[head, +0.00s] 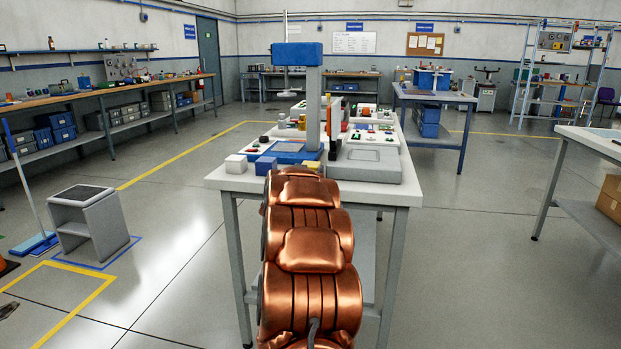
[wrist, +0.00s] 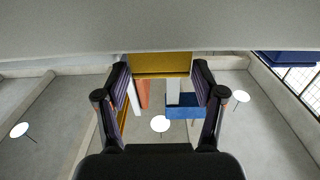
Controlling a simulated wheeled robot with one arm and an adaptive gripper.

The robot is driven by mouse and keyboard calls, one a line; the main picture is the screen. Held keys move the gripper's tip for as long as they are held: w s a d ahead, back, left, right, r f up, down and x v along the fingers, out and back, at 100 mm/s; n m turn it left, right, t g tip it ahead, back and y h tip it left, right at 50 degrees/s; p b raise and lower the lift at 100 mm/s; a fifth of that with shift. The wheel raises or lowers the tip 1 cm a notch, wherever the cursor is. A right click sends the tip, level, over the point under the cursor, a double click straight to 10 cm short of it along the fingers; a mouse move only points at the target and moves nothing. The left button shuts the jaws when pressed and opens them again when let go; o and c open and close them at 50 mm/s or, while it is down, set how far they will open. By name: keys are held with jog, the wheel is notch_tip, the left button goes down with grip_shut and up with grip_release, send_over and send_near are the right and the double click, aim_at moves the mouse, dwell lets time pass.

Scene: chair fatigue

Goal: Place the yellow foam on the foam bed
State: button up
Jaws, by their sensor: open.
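The yellow foam (head: 313,166) is a small block at the front of the near workbench, mostly hidden behind my copper arm in the head view. In the wrist view the yellow foam (wrist: 161,64) fills most of the gap between the fingertips of my gripper (wrist: 160,72). The gripper is open, with one finger on each side of the foam. My gripper is hidden in the head view. I cannot tell which is the foam bed.
Small parts in trays (head: 372,136) fill the bench farther back.

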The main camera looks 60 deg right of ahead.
aim_at(310, 165)
jog(key=shift+f+x, duration=0.2)
jog(key=shift+x, duration=0.75)
jog(key=shift+w+d+r, duration=0.15)
jog(key=shift+d+r, duration=0.05)
jog(key=shift+d, duration=0.25)
jog(key=shift+c, duration=0.3)
jog(key=c, duration=0.8)
jog(key=shift+r, duration=0.1)
jog(key=shift+c, duration=0.6)
jog(key=shift+r+p, duration=0.6)
jog(key=shift+r, duration=0.95)
jog(key=s+a+r+p, duration=0.1)
jog(key=s+a, duration=0.8)
jog(key=a, duration=0.4)
jog(key=shift+s+r, duration=0.2)
jog(key=shift+r, duration=0.1)
